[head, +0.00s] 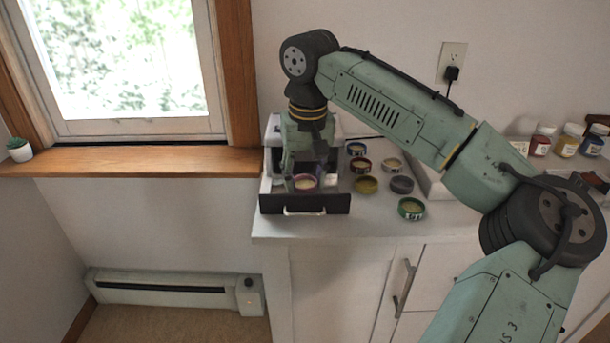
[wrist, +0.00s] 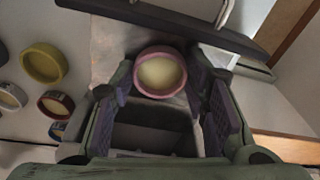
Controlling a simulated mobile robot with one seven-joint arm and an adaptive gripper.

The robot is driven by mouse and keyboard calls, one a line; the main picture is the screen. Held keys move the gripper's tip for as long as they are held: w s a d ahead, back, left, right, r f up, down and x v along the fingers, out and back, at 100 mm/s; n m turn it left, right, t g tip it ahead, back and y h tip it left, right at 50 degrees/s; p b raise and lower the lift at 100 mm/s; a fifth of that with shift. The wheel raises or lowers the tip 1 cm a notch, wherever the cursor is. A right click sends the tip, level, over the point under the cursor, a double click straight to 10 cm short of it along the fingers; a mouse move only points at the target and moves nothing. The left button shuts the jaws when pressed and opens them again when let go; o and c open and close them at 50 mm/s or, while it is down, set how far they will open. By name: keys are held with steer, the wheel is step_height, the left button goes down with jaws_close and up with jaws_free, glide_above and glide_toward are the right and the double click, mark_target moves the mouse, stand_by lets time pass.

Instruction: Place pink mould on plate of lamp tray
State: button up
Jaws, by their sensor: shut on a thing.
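The pink mould (head: 305,184) is a small round cup with pale cream filling. In the wrist view the pink mould (wrist: 160,73) sits upright between the two fingers of my gripper (wrist: 160,82), which is shut on it. In the head view my gripper (head: 305,172) points down over the pulled-out lamp tray (head: 280,204), which has a dark front and a light handle. The tray's pale metal plate (wrist: 108,48) shows beside and under the mould. I cannot tell whether the mould touches the plate. The white lamp housing (head: 273,130) stands behind, partly hidden by my gripper.
Several other round moulds stand on the counter to the right, among them a yellow one (head: 366,184), a grey one (head: 402,184) and a green one (head: 411,208). The counter's front edge (head: 340,233) is close. A wooden window sill (head: 130,162) lies to the left.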

mark_target(307, 191)
steer(key=shift+f, duration=0.15)
steer(key=o, duration=1)
step_height(307, 191, up, 12)
steer(key=s, duration=0.1)
steer(key=shift+s+d, duration=0.2)
steer(key=shift+d, duration=0.05)
